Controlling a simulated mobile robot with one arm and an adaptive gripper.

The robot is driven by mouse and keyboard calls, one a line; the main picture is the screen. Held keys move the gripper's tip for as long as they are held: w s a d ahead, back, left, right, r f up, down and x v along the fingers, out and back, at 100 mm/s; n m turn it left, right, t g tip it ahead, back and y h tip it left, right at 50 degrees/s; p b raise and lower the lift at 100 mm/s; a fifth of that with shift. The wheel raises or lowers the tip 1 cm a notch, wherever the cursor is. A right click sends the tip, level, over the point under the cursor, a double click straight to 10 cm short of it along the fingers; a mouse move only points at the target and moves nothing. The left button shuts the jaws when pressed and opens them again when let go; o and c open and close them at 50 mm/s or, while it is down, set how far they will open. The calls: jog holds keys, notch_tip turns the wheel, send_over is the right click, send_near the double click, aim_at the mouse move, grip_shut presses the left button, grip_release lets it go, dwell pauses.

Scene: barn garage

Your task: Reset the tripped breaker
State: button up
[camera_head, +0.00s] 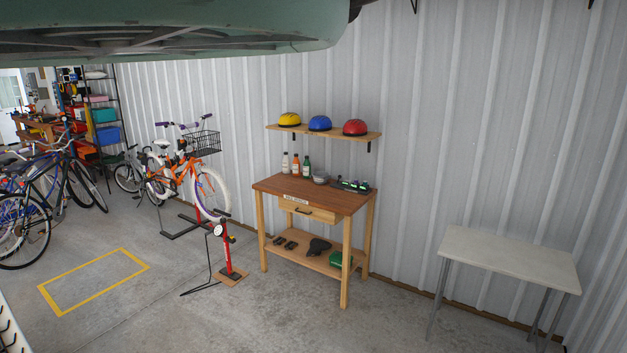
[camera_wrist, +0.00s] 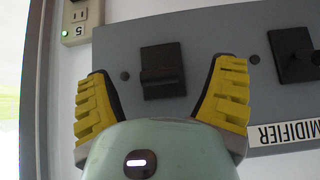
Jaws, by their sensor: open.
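In the wrist view, a grey panel (camera_wrist: 215,30) fills much of the picture. A black switch (camera_wrist: 162,72) sits on it between the two yellow fingers of my gripper (camera_wrist: 161,82). The fingers are spread apart, one on each side of this switch, with a gap visible on both sides. I cannot tell how far the fingertips are from the panel. A second black switch (camera_wrist: 294,55) is to the right, partly cut off. A white label (camera_wrist: 290,133) below it reads in part "MIDIFIER", upside down. The head view shows neither the panel nor my gripper.
In the head view, a wooden workbench (camera_head: 300,190), a white table (camera_head: 510,258), an orange bicycle (camera_head: 180,178) and a red stand (camera_head: 226,247) stand on concrete. Bare floor lies in front.

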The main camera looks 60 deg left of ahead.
jog(key=s+a, duration=0.4)
jog(key=a, duration=0.7)
jog(key=shift+s+a+r, duration=0.15)
jog(key=shift+s, duration=0.15)
dwell(0.5)
